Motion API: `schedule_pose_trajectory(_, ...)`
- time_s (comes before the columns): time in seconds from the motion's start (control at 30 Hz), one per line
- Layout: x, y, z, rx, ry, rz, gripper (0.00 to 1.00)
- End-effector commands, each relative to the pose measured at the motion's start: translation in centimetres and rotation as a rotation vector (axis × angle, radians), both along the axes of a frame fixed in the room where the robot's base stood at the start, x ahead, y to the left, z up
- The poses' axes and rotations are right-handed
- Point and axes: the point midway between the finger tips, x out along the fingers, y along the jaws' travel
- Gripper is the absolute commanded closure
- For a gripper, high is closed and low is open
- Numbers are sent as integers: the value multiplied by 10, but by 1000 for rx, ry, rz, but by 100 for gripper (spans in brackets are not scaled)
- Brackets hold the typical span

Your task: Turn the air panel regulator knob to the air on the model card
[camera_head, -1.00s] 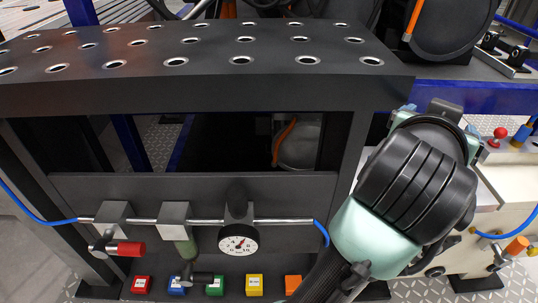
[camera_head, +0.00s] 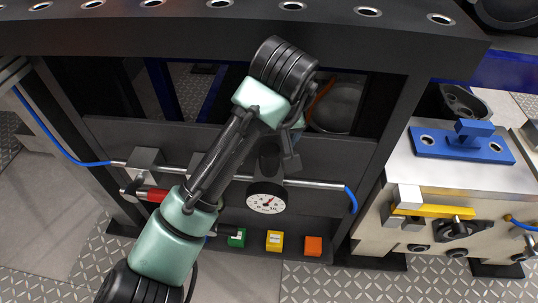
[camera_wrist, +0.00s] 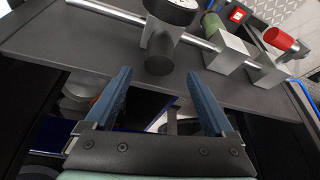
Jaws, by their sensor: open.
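The air panel (camera_head: 330,160) is a dark plate under the perforated table. Its regulator knob (camera_wrist: 160,56) is a dark round cylinder behind the white-faced pressure gauge (camera_wrist: 172,10). The gauge also shows below the pipe in the head view (camera_head: 266,199), and the knob (camera_head: 268,158) is partly covered there by my arm. My gripper (camera_wrist: 159,84) is open and empty. Its two blue fingers point at the panel on either side of the knob's line, with the knob just beyond the tips, not between them. I cannot make out a model card.
A metal pipe (camera_head: 322,185) runs across the panel. A red-handled valve (camera_wrist: 280,38) and a green-handled one (camera_wrist: 213,26) sit along it. Coloured blocks, including a yellow one (camera_head: 275,240), stand below. A bench with a blue fixture (camera_head: 463,148) is at the right.

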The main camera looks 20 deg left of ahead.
Motion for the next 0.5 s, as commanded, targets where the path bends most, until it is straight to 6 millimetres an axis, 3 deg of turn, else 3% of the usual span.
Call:
schedule_pose_trajectory(0.03, 3, 3, -15, 1, 2, 2, 12)
schedule_pose_trajectory(0.2, 14, 9, -42, 2, 0, 1, 12)
schedule_pose_trajectory(0.5, 22, 13, -61, 0, -2, -2, 12)
